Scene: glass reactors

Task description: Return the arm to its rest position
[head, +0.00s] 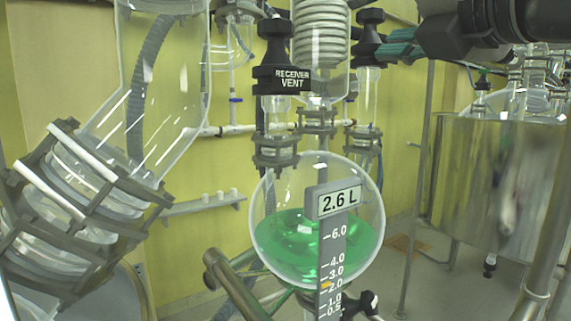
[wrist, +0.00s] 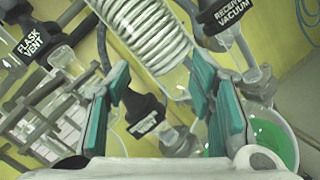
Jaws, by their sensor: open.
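My gripper (head: 400,45) shows at the upper right of the head view, with teal finger pads and a dark arm link behind it. Its fingertips are close to a black valve knob (head: 370,38); I cannot tell whether they touch it. In the wrist view the two teal fingers of my gripper (wrist: 160,80) stand wide apart, with nothing held between them. A glass condenser coil (wrist: 148,30) and a black labelled knob (wrist: 142,112) show beyond the gap.
A round receiver flask (head: 262,205) with green liquid hangs below the RECEIVER VENT knob (head: 272,50). A display (head: 338,200) reads 2.6 L. Large clamped glassware (head: 90,190) fills the left. A steel vessel (head: 490,190) stands right. FLASK VENT (wrist: 30,45) and RECEIVER VACUUM (wrist: 235,12) knobs flank the fingers.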

